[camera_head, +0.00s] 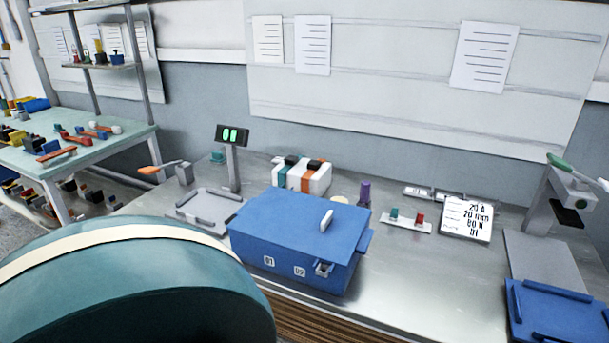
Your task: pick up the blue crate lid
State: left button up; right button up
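A blue crate (290,262) stands on the metal workbench in the middle of the view, closed on top by a blue lid (285,213). The lid carries a small pale handle (327,219) standing up near its right side. The crate's front has two white labels and a small latch-like fitting (323,268) at its right end. I cannot tell whether that fitting is fastened. Neither of my grippers is in view, and nothing is touching the lid.
A grey tray (206,199) and a display post (232,160) stand left of the crate. Behind it are a striped breaker block (302,173) and a purple piece (364,193). To the right are a sign (466,219), a grey stand (566,195) and a blue tray (562,315).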

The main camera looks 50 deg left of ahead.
aim_at(329, 230)
jog(key=u, duration=1.75)
